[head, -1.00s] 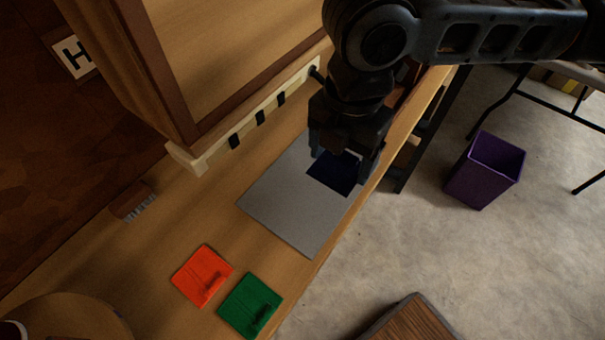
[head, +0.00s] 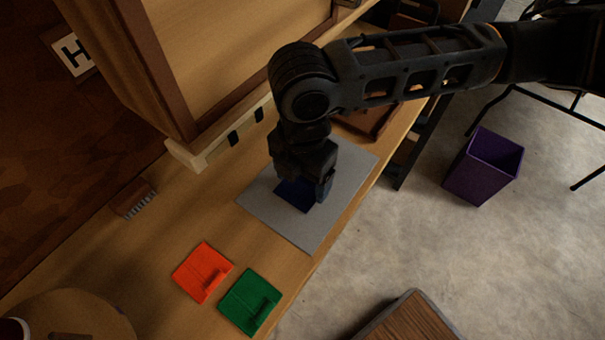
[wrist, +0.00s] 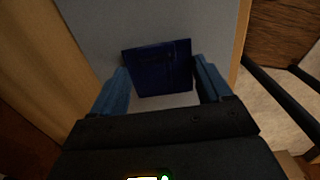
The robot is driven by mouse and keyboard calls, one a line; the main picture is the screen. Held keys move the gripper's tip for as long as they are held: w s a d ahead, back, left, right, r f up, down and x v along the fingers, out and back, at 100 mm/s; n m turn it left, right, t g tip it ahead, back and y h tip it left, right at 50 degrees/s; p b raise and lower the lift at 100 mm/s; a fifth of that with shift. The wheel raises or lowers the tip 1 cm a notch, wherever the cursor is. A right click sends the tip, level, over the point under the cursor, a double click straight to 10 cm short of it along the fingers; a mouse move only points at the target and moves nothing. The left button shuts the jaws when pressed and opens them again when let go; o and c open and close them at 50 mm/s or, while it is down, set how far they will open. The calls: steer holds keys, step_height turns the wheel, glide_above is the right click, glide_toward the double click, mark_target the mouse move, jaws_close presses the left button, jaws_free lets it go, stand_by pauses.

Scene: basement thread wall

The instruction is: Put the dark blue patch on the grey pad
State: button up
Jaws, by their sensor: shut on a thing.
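The dark blue patch (head: 295,197) is a flat square, held below my gripper (head: 301,189) over the middle of the grey pad (head: 302,236). In the wrist view the patch (wrist: 158,72) sits between the two blue fingers of my gripper (wrist: 163,76), which is shut on it. The grey pad (wrist: 95,28) shows behind and around it. The patch is at or just above the pad; I cannot tell if it touches. My gripper hides part of the patch in the head view.
An orange patch (head: 202,272) and a green patch (head: 249,301) lie on the wooden bench left of the pad. A brush (head: 134,199) lies farther left. A purple bin (head: 484,168) stands on the floor.

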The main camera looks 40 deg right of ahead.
mark_target(302, 186)
steer(key=shift+f, duration=0.2)
steer(key=o, duration=0.9)
steer(key=shift+o, duration=0.2)
steer(key=shift+r, duration=0.1)
step_height(302, 186, up, 12)
steer(key=shift+r+p, duration=0.15)
steer(key=shift+p, duration=0.2)
